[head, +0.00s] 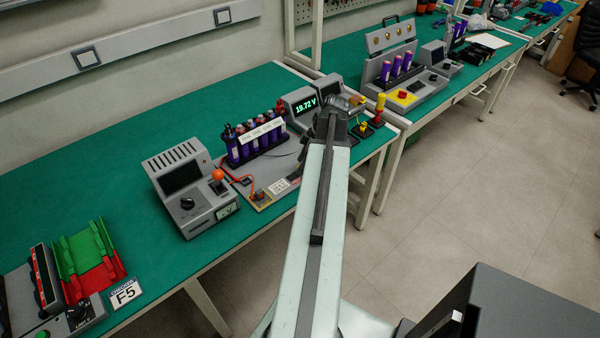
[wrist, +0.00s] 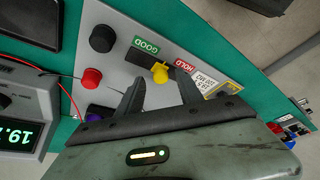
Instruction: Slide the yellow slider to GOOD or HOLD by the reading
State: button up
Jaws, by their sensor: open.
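The yellow slider (wrist: 160,73) shows in the wrist view on a grey panel (wrist: 112,68), between the green GOOD label (wrist: 145,45) and the red HOLD label (wrist: 182,64), by a dark slot. It appears at neither end. The meter display (head: 305,104) reads 19.72 V; part of it shows in the wrist view (wrist: 18,134). A white card (wrist: 203,80) beside HOLD carries small print that I cannot read surely. My gripper (wrist: 160,84) is open, its fingertips either side of the slider in the picture; contact is not clear. In the head view my gripper (head: 340,104) hides much of the panel.
Black (wrist: 102,38) and red (wrist: 91,78) knobs stand on the panel near my left-hand finger. A red wire runs to the meter. In the head view, a rack of purple cells (head: 256,142) and a grey instrument (head: 190,185) stand left of my arm.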

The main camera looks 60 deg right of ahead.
jog(key=shift+f, duration=0.1)
grip_shut()
jog(key=shift+w, duration=0.1)
dwell(1.3)
